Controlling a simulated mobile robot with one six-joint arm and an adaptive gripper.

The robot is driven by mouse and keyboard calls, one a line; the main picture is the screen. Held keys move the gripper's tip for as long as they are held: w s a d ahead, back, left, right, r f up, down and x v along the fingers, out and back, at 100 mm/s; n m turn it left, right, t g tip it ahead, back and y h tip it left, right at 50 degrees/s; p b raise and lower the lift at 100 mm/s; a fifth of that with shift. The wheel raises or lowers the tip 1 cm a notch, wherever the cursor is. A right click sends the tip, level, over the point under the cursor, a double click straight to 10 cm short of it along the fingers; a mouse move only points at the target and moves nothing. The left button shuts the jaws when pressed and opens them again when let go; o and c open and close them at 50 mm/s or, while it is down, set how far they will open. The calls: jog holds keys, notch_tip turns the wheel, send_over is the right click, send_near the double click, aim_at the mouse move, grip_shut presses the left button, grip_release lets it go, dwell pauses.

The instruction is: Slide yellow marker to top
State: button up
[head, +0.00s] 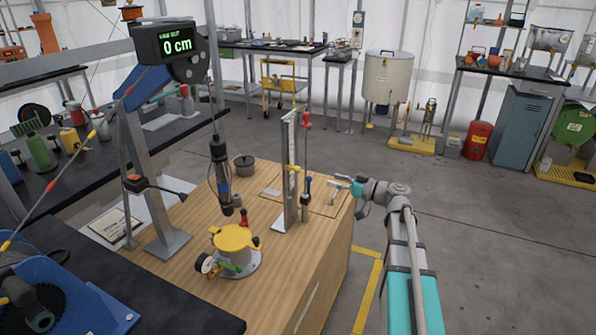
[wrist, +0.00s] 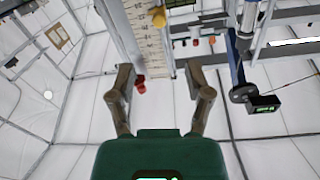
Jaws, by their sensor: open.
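The yellow marker (head: 294,168) sits about midway up an upright scale (head: 291,190) on the wooden bench. In the wrist view the yellow marker (wrist: 158,17) shows near the top edge, on the scale (wrist: 148,42) with its printed ticks. My gripper (head: 337,181) is right of the scale, apart from the marker, at a similar height in the picture. In the wrist view its two fingers (wrist: 160,72) are spread wide, with nothing held between them.
A thin rod with a red top (head: 307,121) and a dark blue-topped fitting (head: 308,183) stand beside the scale, close to my gripper. A yellow-topped device (head: 234,239) and a hanging black cylinder (head: 220,165) are to the left. A display (head: 165,43) reads 0 cm.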

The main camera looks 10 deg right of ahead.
aim_at(299, 170)
jog(key=x, duration=1.3)
grip_shut()
